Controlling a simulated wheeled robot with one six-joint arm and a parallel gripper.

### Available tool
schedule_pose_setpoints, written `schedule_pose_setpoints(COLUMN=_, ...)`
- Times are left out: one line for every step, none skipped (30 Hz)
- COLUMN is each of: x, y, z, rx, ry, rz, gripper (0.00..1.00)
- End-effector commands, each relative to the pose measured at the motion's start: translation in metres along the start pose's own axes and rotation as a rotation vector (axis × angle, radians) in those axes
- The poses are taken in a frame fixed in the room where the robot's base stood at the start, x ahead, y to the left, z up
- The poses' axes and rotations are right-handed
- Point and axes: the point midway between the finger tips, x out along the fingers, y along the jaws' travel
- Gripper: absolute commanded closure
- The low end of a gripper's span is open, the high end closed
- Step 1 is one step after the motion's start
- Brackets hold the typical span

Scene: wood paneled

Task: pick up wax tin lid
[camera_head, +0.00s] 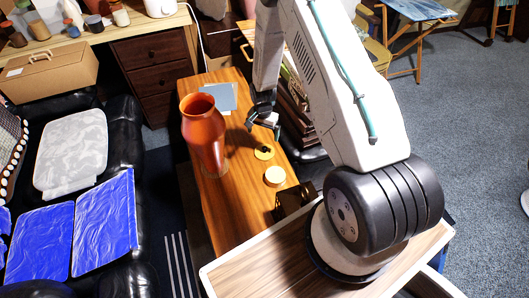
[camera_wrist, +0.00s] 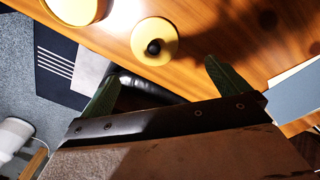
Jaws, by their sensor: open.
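A round yellow lid with a black knob (camera_head: 264,153), which looks like the wax tin lid, lies on the wooden table. It also shows in the wrist view (camera_wrist: 166,50), near the top middle. A round pale yellow tin (camera_head: 274,176) stands beside it, nearer to my base, and is cut off at the top left of the wrist view (camera_wrist: 74,8). My gripper (camera_head: 264,127) is open and empty, above the table and a little beyond the lid. In the wrist view the lid lies ahead of the two green fingers (camera_wrist: 165,86), apart from them.
A tall orange vase (camera_head: 204,135) stands on the table (camera_head: 232,210) left of the lid. A grey-blue flat item (camera_head: 220,97) lies behind it. A dark box-like object (camera_head: 293,200) is at the table's right edge. A black sofa (camera_head: 122,130) stands to the left.

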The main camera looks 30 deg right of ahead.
Motion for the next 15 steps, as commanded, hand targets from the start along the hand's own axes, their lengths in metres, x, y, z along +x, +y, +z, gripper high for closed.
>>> schedule_pose_setpoints(x=0.011, y=0.003, z=0.001, rx=0.011, ry=-0.003, rz=0.003, gripper=0.0)
schedule_pose_setpoints(x=0.015, y=0.003, z=0.001, rx=0.016, ry=-0.002, rz=0.002, gripper=0.0)
schedule_pose_setpoints(x=0.021, y=0.004, z=0.001, rx=0.021, ry=-0.002, rz=0.002, gripper=0.0)
schedule_pose_setpoints(x=0.024, y=0.004, z=0.001, rx=0.024, ry=-0.002, rz=0.002, gripper=0.0)
schedule_pose_setpoints(x=0.028, y=0.005, z=0.001, rx=0.025, ry=-0.003, rz=0.002, gripper=0.0)
schedule_pose_setpoints(x=0.033, y=0.005, z=0.001, rx=0.026, ry=-0.003, rz=0.003, gripper=0.0)
schedule_pose_setpoints(x=0.036, y=0.006, z=0.002, rx=0.026, ry=-0.004, rz=0.004, gripper=0.0)
schedule_pose_setpoints(x=0.04, y=0.006, z=0.002, rx=0.026, ry=-0.004, rz=0.003, gripper=0.0)
schedule_pose_setpoints(x=0.044, y=0.005, z=0.001, rx=0.026, ry=-0.003, rz=0.003, gripper=0.0)
schedule_pose_setpoints(x=0.047, y=0.005, z=0.002, rx=0.026, ry=-0.003, rz=0.003, gripper=0.0)
schedule_pose_setpoints(x=0.051, y=0.006, z=0.002, rx=0.026, ry=-0.003, rz=0.003, gripper=0.0)
schedule_pose_setpoints(x=0.055, y=0.006, z=0.002, rx=0.025, ry=-0.003, rz=0.003, gripper=0.0)
schedule_pose_setpoints(x=0.058, y=0.007, z=0.003, rx=0.025, ry=-0.003, rz=0.003, gripper=0.0)
schedule_pose_setpoints(x=0.062, y=0.008, z=0.004, rx=0.025, ry=-0.004, rz=0.004, gripper=0.0)
schedule_pose_setpoints(x=0.069, y=0.009, z=0.005, rx=0.025, ry=-0.005, rz=0.005, gripper=0.0)
